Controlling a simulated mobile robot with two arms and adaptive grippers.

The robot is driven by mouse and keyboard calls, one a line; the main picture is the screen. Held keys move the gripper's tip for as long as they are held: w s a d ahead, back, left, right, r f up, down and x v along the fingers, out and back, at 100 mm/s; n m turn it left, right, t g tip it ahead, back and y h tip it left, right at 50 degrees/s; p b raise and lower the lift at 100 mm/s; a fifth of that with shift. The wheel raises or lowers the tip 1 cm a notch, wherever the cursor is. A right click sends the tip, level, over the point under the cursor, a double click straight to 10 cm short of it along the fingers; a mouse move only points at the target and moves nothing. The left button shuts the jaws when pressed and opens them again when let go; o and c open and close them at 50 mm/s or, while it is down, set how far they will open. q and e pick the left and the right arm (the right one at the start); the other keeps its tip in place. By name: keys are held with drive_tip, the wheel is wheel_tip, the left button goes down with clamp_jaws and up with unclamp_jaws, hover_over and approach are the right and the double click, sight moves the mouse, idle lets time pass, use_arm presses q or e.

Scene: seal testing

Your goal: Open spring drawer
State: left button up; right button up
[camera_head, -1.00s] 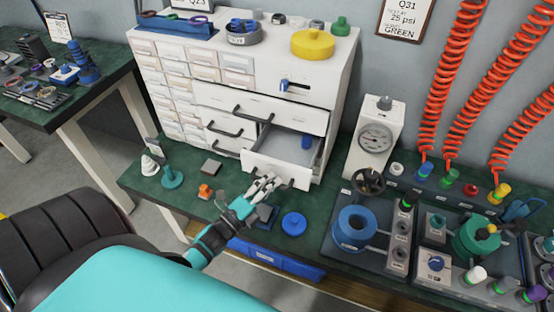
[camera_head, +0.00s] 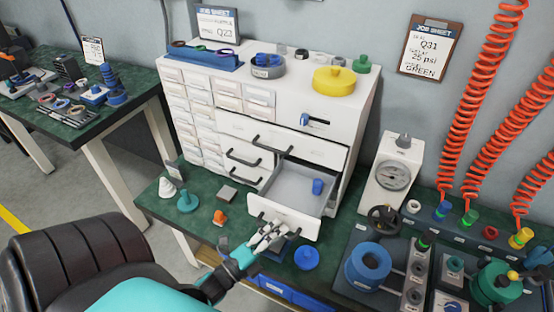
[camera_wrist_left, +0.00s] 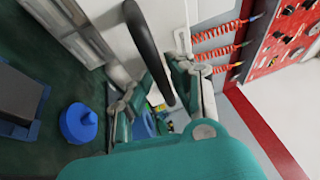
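The spring drawer (camera_head: 299,187) is the bottom right drawer of the white cabinet (camera_head: 330,115). It stands pulled out, and a small blue part (camera_head: 317,187) lies on its grey floor. My left gripper (camera_head: 266,236) is at the drawer's front, coming from the lower left. In the left wrist view a dark bar handle (camera_wrist_left: 150,50) runs between the two teal-padded fingers (camera_wrist_left: 165,95), which sit close on either side of it. The exact contact is partly hidden. My right gripper is not in view.
Below the drawer, a blue knobbed disc (camera_head: 307,257) and an orange piece (camera_head: 220,217) sit on the green bench (camera_head: 200,230). A white gauge stand (camera_head: 393,175) stands close to the drawer's right. A yellow lidded part (camera_head: 334,80) is on the cabinet top.

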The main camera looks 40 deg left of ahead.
use_arm(q)
drive_tip(key=shift+o, duration=1)
drive_tip(key=shift+r, duration=0.1)
drive_tip(key=v, duration=1.2)
